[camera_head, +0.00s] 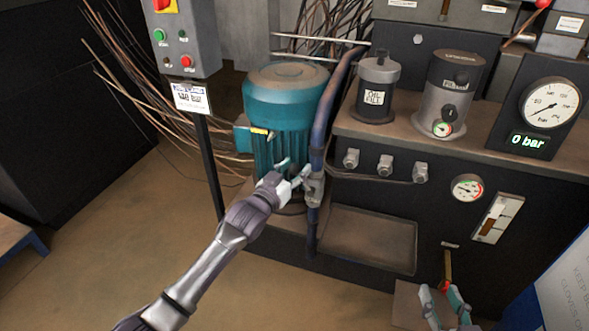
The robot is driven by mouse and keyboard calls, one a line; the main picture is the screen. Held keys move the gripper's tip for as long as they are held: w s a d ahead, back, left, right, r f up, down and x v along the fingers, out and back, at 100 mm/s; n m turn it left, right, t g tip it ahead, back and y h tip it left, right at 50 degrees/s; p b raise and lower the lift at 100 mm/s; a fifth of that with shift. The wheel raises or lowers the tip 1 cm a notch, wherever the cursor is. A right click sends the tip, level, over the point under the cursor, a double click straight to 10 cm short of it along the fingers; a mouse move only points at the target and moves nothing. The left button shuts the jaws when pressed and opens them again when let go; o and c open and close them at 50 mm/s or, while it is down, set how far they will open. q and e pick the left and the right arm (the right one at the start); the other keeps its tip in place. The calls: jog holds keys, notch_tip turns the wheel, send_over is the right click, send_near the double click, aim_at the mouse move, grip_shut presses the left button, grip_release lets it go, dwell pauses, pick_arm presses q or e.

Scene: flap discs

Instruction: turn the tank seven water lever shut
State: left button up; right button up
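No label reading tank seven or water is legible, so I cannot tell which lever the task names. My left gripper (294,170) is open, with teal fingers apart, in front of the teal motor (287,95). It is beside a grey fitting (314,189) on the blue vertical pipe (325,125); no hold is visible.
A gauge reading 0 bar (550,105) and two cylindrical units (377,85) stand on the bench. A red-knobbed lever (543,4) is at the top right. A control box (183,40) on a post and loose wires stand left. Floor at the lower left is clear.

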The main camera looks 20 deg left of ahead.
pick_arm(q)
grip_shut()
